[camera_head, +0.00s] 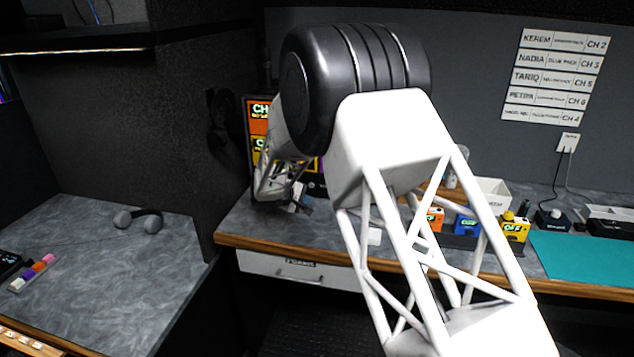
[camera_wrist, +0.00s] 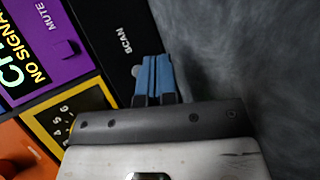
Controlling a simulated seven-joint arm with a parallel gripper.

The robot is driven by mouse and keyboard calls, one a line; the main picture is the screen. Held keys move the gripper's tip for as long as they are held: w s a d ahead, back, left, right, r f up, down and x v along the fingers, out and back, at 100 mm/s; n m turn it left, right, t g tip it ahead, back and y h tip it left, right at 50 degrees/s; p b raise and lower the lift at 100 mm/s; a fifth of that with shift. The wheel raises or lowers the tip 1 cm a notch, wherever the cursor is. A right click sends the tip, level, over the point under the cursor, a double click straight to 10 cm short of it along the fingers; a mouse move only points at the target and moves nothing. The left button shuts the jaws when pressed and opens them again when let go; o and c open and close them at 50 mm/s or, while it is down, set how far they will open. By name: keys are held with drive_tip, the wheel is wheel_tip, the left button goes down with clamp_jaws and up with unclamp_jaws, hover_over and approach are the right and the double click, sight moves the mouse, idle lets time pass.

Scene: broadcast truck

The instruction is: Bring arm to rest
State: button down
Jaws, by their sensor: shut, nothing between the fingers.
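My white arm with its black joint fills the middle of the head view. My gripper (camera_head: 300,207) hangs low over the grey desk, in front of a panel with coloured channel tiles (camera_head: 257,117). In the wrist view its blue fingertips (camera_wrist: 152,62) are together with nothing between them. Beside them the panel shows a purple tile (camera_wrist: 48,45) marked MUTE and NO SIGNAL, a black strip marked SCAN (camera_wrist: 124,40) and a yellow-framed tile with numbers (camera_wrist: 60,115). I cannot tell whether the fingers touch the panel.
Orange (camera_head: 434,219), blue (camera_head: 466,225) and yellow (camera_head: 515,228) packs stand on the desk behind my arm, near a white bin (camera_head: 490,192) and a teal mat (camera_head: 590,262). A headset (camera_head: 138,219) lies on the left desk. A dark partition (camera_head: 180,120) rises between the desks.

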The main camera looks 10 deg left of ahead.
drive_tip(key=s+d+r+m+g, duration=0.2)
drive_tip(key=s+d+r, duration=0.5)
drive_tip(key=d, duration=0.4)
drive_tip(key=s+d+r+m+g, duration=0.25)
drive_tip(key=s+d+r, duration=0.4)
drive_tip(key=d, duration=0.35)
drive_tip(key=s+d+r+m+g, duration=0.25)
drive_tip(key=s+d+r, duration=0.45)
drive_tip(key=d, duration=0.4)
drive_tip(key=s+d+m+y, duration=0.2)
drive_tip(key=s+d, duration=0.2)
drive_tip(key=s, duration=0.7)
drive_tip(key=s+d+m+y, duration=0.2)
drive_tip(key=s+d, duration=0.1)
drive_tip(key=s, duration=0.9)
drive_tip(key=s+d+m+y, duration=0.1)
drive_tip(key=s+d, duration=0.3)
drive_tip(key=s, duration=0.8)
drive_tip(key=shift+d+r+m+y, duration=0.25)
drive_tip(key=shift+d+m+y, duration=0.15)
drive_tip(key=shift+y, duration=0.3)
idle(0.6)
